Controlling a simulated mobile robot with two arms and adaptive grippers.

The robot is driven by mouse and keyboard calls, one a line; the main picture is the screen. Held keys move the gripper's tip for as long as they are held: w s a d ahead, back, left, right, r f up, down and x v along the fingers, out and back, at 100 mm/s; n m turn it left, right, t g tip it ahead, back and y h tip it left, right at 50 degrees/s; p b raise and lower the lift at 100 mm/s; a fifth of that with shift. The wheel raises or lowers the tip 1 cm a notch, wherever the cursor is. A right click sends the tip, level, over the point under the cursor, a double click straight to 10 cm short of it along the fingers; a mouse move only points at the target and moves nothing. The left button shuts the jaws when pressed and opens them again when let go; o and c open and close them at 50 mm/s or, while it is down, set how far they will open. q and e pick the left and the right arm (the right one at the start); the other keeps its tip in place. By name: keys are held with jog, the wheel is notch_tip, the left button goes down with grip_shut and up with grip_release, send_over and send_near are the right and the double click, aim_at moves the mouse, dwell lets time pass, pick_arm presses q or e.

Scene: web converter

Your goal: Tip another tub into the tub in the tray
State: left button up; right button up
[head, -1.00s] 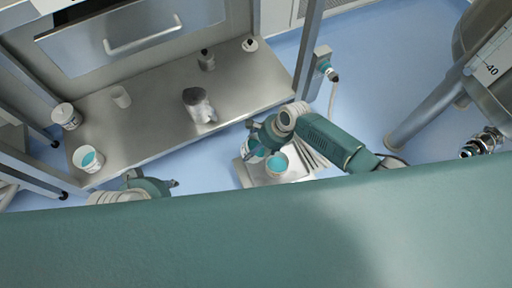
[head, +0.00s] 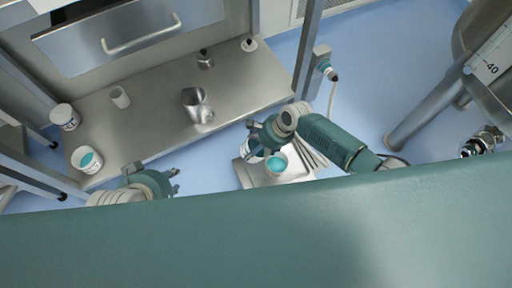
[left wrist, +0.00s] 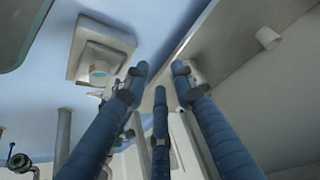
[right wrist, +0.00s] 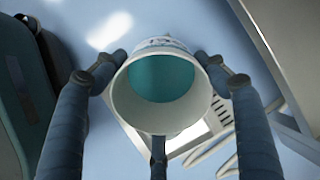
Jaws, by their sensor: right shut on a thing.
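The tub in the tray (head: 277,171) is small and round with teal contents. It stands on the pale metal tray (head: 246,177) in the head view. My right gripper (right wrist: 160,57) is shut on another white tub (right wrist: 119,99), held beside and apparently above the tray. The right wrist view looks into its mouth, with teal material inside. This held tub also shows in the head view (head: 251,148), partly hidden by the gripper; its exact tilt is unclear. My left gripper (left wrist: 160,70) is open and empty, in front of the bench in the head view (head: 174,182).
The steel bench (head: 150,128) carries an open tub with teal contents (head: 87,160), a lidded tub (head: 65,117), a white cup (head: 120,97), a metal vessel (head: 197,105) and a dark-capped bottle (head: 205,60). A large steel vessel (head: 475,45) stands right. Blue floor lies between.

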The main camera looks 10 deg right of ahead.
pick_arm(q)
jog(key=shift+w+d+r+t+h+b, duration=0.15)
jog(key=shift+w+d+r+t, duration=0.2)
jog(key=shift+w, duration=0.5)
jog(key=shift+w+d+r+t+h+b, duration=0.1)
jog(key=shift+w+d+r+t+b, duration=0.1)
jog(key=shift+w+r+t, duration=0.5)
jog(key=shift+w+d+r+t+h+b, duration=0.15)
jog(key=shift+w+d+r, duration=0.1)
jog(key=shift+w, duration=0.75)
jog(key=shift+w+d+r+t+h+b, duration=0.15)
jog(key=shift+w+d+r+t, duration=0.1)
jog(key=shift+w+r+t, duration=0.3)
jog(key=shift+w+d+r+t+h+b, duration=0.15)
jog(key=shift+w+d+r+t, duration=0.15)
jog(key=shift+w+r, duration=0.45)
jog(key=shift+w+d+r+t+b, duration=0.2)
jog(key=shift+w+r+t, duration=0.25)
jog(key=shift+w, duration=0.4)
